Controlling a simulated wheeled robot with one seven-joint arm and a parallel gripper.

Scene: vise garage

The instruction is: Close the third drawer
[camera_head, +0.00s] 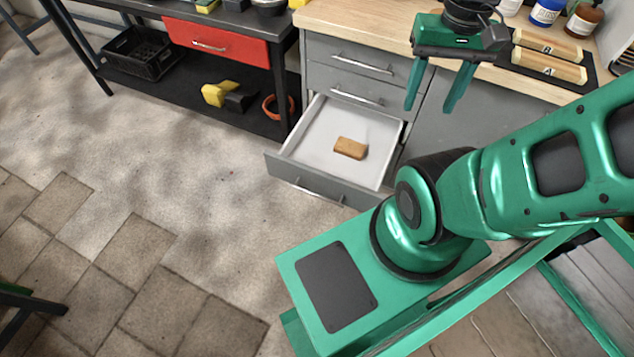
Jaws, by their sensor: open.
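The third drawer (325,187) of the grey cabinet (318,77) is pulled well out. Its inside is white, and its front carries a silver bar handle (318,191). A brown block (350,148) lies inside it. The two drawers above it, the top one (347,55) and the second one (344,88), are shut. My green gripper (428,108) is open and empty, with its fingers pointing down. In the picture it is to the upper right of the open drawer, in front of the worktop edge and apart from the drawer front.
My arm and base fill the lower right. The wooden worktop (340,18) holds labelled wooden blocks (548,65) and jars (546,12). A dark workbench with a red drawer (215,40) stands left. The floor (190,150) left of the open drawer is clear.

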